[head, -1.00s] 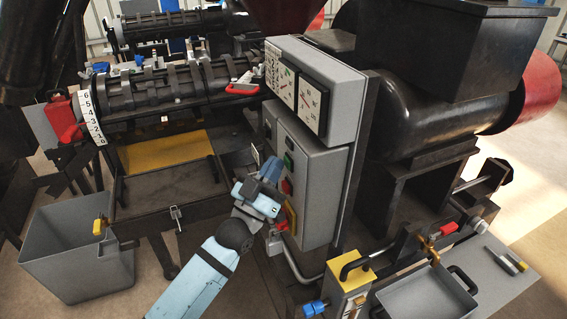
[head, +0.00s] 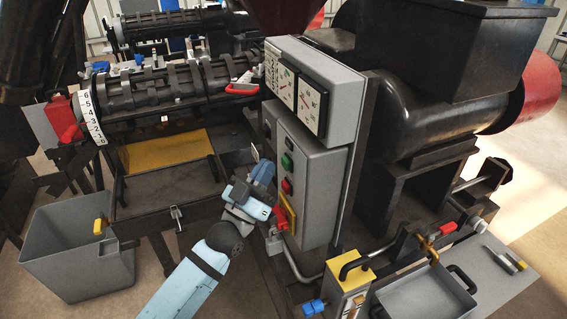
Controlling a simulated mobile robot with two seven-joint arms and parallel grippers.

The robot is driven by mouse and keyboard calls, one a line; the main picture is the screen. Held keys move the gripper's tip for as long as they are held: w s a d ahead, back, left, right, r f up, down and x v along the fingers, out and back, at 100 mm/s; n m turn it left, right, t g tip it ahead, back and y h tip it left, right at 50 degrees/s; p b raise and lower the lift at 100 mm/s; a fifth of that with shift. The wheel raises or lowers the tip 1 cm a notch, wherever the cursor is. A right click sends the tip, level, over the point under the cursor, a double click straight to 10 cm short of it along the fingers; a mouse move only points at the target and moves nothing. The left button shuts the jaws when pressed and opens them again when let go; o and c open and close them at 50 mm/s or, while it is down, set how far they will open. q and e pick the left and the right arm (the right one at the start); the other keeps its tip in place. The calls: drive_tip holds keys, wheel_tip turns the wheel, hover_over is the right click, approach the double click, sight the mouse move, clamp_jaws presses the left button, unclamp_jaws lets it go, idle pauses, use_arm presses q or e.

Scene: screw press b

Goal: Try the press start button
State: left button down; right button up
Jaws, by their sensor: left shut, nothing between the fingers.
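The grey control box (head: 318,195) of the press carries a green button (head: 287,161), with a red button (head: 287,186) below it. Lower down is a yellow plate (head: 288,214) with a red handle (head: 280,217). My left gripper (head: 266,167) is shut and empty, its blue-grey fingers just left of the two buttons in the head view. It appears apart from the buttons. Both buttons show clearly. My right gripper is not in view.
A gauge panel (head: 297,87) sits above the box. A grey bin (head: 75,255) stands at the lower left. A yellow-topped unit (head: 348,278) with a bent pipe and a grey tray (head: 425,295) are at the lower right.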

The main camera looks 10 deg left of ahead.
use_arm(q)
drive_tip(key=s+a, duration=0.1)
drive_tip(key=a, duration=0.1)
drive_tip(key=s+a, duration=0.1)
drive_tip(key=a, duration=0.1)
drive_tip(key=shift+s+p, duration=0.35)
idle(0.3)
drive_tip(key=s+f+n+g+y+p, duration=0.1)
drive_tip(key=s+f+g+y, duration=0.2)
drive_tip(key=s+f+g, duration=0.3)
drive_tip(key=s+a+f+g+y+p, duration=0.1)
drive_tip(key=s+f+g+y, duration=0.3)
drive_tip(key=s+f, duration=1.3)
wheel_tip(320, 180, down, 7)
drive_tip(key=shift+a+f+n+g+p, duration=0.1)
drive_tip(key=shift+a+n+g+p, duration=0.25)
drive_tip(key=shift+g+p, duration=0.45)
